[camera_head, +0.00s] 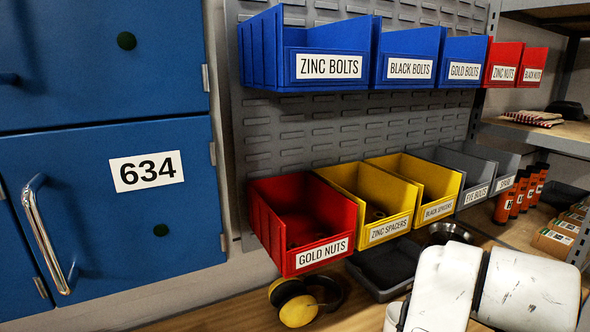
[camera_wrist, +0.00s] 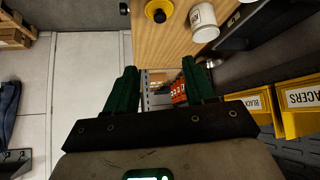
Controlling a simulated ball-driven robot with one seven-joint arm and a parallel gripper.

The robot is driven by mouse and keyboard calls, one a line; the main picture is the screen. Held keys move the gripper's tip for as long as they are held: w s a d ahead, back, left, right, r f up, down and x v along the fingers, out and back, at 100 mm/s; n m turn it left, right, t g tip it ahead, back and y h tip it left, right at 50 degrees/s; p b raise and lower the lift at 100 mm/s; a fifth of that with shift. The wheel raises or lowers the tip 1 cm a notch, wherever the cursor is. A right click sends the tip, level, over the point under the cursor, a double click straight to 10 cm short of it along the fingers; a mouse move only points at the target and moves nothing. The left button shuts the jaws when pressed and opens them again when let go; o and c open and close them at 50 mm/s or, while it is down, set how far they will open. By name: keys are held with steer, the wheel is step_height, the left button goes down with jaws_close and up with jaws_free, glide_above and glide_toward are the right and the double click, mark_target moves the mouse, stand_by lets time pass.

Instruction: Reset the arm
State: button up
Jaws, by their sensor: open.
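My gripper (camera_wrist: 158,80) shows in the wrist view, with two dark green fingers spread apart. It is open, and nothing is between the fingers. Beyond the gap, a shelf with orange bottles (camera_wrist: 178,93) shows at a distance. In the head view my white, scuffed arm covers the lower right, and the gripper itself is out of that view.
Blue bins (camera_head: 325,38) and a red gold nuts bin (camera_head: 300,228) hang on a grey louvred panel (camera_head: 300,120). Yellow bins (camera_wrist: 298,120) are right of my gripper. A wooden bench (camera_wrist: 165,40) holds a white cup (camera_wrist: 203,22). Blue lockers (camera_head: 80,230) stand left.

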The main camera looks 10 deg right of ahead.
steer(key=s+f+n+y, duration=0.1)
steer(key=s+f+n, duration=0.25)
steer(key=f, duration=0.45)
steer(key=s+f+n+y, duration=0.1)
steer(key=s+f+n, duration=0.25)
steer(key=f, duration=0.45)
steer(key=s+a+f+n+g+y, duration=0.1)
steer(key=s+a+f+y, duration=0.1)
steer(key=s+a+f, duration=0.2)
steer(key=s+a+f+n+g+y, duration=0.2)
steer(key=s+a+f, duration=0.3)
steer(key=s+f, duration=0.5)
steer(key=shift+s+a+f+g+y, duration=0.15)
steer(key=shift+a+f+g+y, duration=0.05)
steer(key=shift+a+g+y, duration=0.1)
